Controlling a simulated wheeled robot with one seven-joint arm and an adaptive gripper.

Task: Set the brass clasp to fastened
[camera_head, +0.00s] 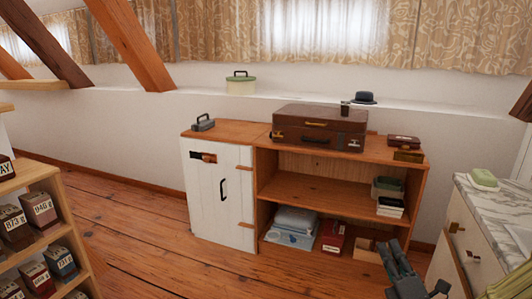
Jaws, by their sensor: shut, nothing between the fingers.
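A brown suitcase (300,118) lies flat on the wooden cabinet, with small brass-coloured fittings (279,134) on its front. A smaller dark red case (403,141) lies to its right, with a brass-coloured piece (408,156) at the cabinet's front edge before it. The white cabinet door (220,205) carries a dark latch strip with a brown piece (204,157). I cannot tell which of these is the brass clasp, nor its setting. My gripper (389,247) is low at the right, in front of the cabinet, shut and empty, apart from all of these.
A shelf rack (45,185) with labelled boxes stands at left. A marble-topped unit (500,205) stands at right, close to my arm. Folded cloth (296,220) and boxes fill the cabinet's lower shelf. The plank floor (140,225) between rack and cabinet is clear.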

